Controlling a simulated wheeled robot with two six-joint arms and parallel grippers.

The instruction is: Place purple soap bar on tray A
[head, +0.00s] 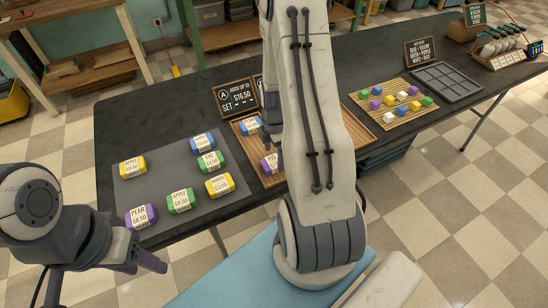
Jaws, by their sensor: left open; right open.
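A purple soap bar (269,165) with a white label lies on the wooden tray A (241,142), partly hidden by my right arm. A blue bar (250,125) lies further back on that tray. Another purple bar (141,216), labelled pear, lies at the front left of the grey mat (150,186). My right gripper (270,122) is over tray A near the purple bar, open and mostly hidden behind its own arm. My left gripper (138,251) is open and empty in front of the table, below the pear bar.
The mat also holds several yellow, green and blue bars. A sign (237,97) marked A stands behind tray A. Another wooden tray (358,130) shows right of my arm. Further right are a slatted board (390,124) with small coloured cubes and a grey compartment tray (446,82).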

